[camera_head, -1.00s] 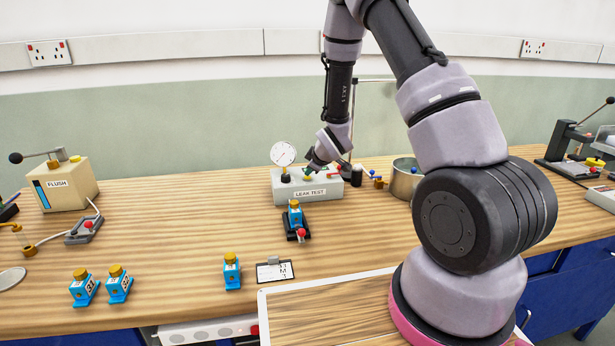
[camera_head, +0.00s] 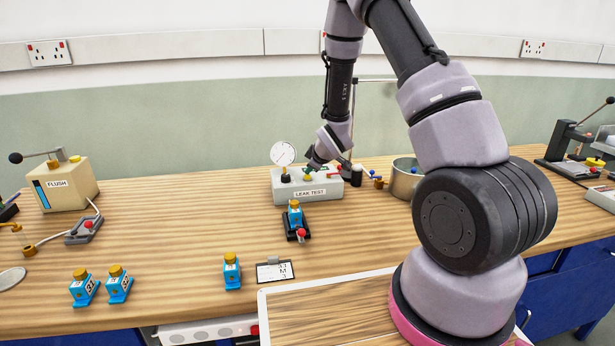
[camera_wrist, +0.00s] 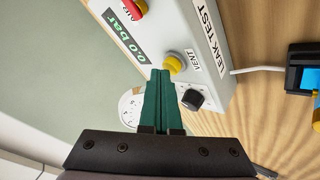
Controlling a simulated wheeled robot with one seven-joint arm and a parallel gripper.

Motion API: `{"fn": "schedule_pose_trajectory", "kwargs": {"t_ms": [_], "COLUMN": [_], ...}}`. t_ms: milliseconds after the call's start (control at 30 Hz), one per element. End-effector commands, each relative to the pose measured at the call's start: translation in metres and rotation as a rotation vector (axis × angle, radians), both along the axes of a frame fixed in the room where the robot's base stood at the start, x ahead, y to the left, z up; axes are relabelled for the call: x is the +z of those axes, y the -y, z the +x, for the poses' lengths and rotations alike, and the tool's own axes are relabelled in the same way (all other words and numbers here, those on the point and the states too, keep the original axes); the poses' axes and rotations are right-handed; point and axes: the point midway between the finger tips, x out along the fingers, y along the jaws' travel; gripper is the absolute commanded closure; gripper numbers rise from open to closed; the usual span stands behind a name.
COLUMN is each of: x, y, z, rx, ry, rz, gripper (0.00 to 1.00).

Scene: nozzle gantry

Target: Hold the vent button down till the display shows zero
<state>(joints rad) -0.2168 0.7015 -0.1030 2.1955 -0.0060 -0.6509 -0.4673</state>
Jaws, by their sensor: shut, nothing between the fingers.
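The leak test box (camera_head: 285,192) stands at the back of the bench, and it also fills the upper wrist view (camera_wrist: 212,68). Its display (camera_wrist: 125,33) reads 0.0 bar. The round yellow vent button (camera_wrist: 174,63) lies beside the VENT label. My gripper (camera_wrist: 164,74) is shut, with its green fingers together and empty. Its tips are right at the button, overlapping its edge in the wrist view; I cannot tell whether they touch it. In the head view my gripper (camera_head: 309,169) is just above the box top.
A red AIR button (camera_wrist: 134,8), black knob (camera_wrist: 192,98) and pressure gauge (camera_head: 284,154) are close to my fingers. A blue nozzle (camera_head: 295,213) sits in a black fixture before the box. A metal pot (camera_head: 404,181) stands to the right.

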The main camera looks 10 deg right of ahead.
Motion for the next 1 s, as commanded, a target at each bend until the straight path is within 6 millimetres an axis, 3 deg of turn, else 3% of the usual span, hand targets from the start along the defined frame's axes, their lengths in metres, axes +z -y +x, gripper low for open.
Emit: {"fn": "schedule_pose_trajectory", "kwargs": {"t_ms": [200,567,1000], "x": [0.012,0.014,0.056], "y": [0.0,0.0,0.0], "z": [0.0,0.0,0.0], "rx": [0.0,0.001,0.001], "ry": [0.001,0.001,0.003], "rz": [0.0,0.0,0.0], "gripper": [1.0,1.0,1.0]}}
